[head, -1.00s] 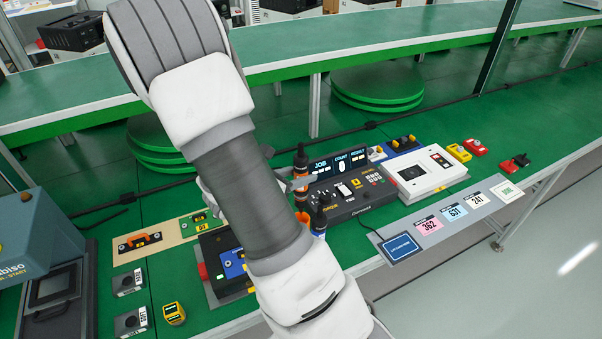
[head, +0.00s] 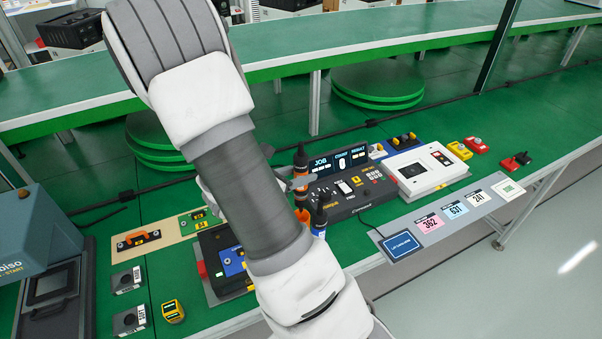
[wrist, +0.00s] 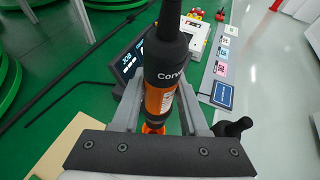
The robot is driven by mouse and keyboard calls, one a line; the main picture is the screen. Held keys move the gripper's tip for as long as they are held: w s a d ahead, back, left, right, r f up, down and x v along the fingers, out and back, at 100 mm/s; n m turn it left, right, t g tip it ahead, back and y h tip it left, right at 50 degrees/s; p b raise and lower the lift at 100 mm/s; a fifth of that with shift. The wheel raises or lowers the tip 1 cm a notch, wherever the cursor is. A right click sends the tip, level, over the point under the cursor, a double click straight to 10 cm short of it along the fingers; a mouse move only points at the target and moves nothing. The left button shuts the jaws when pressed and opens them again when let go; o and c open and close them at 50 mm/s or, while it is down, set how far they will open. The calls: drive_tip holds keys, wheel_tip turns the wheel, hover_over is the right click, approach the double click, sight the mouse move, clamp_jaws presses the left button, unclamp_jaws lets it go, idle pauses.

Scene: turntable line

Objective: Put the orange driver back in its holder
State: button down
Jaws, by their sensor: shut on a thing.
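The orange driver (wrist: 160,95), black with an orange band, stands about upright between the fingers of my gripper (wrist: 160,112) in the wrist view. My gripper is shut on it. In the head view the driver (head: 300,168) shows just right of my arm, above an orange holder (head: 303,214). The orange holder (wrist: 152,128) also shows below the driver in the wrist view. I cannot tell whether the driver's tip is inside it. My arm hides part of this area in the head view.
A second, dark driver (head: 319,212) stands in a blue holder close by on the right; its dark top (wrist: 232,127) is near my gripper. The display console (head: 350,190) is just behind. A white device (head: 428,172) and number cards (head: 430,224) lie to the right.

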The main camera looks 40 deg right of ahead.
sight(301, 188)
drive_tip(key=shift+f+b, duration=1.5)
drive_tip(key=shift+f, duration=0.35)
drive_tip(key=shift+f+b, duration=0.65)
drive_tip(key=shift+b, duration=0.1)
drive_tip(key=shift+f, duration=0.15)
drive_tip(key=shift+f+b, duration=2)
drive_tip(key=shift+f, duration=0.1)
drive_tip(key=shift+c, duration=1.7)
unclamp_jaws()
drive_tip(key=shift+r, duration=0.1)
drive_tip(key=p+v, duration=0.2)
drive_tip(key=v, duration=1.5)
drive_tip(key=shift+a, duration=0.2)
drive_tip(key=shift+r, duration=0.1)
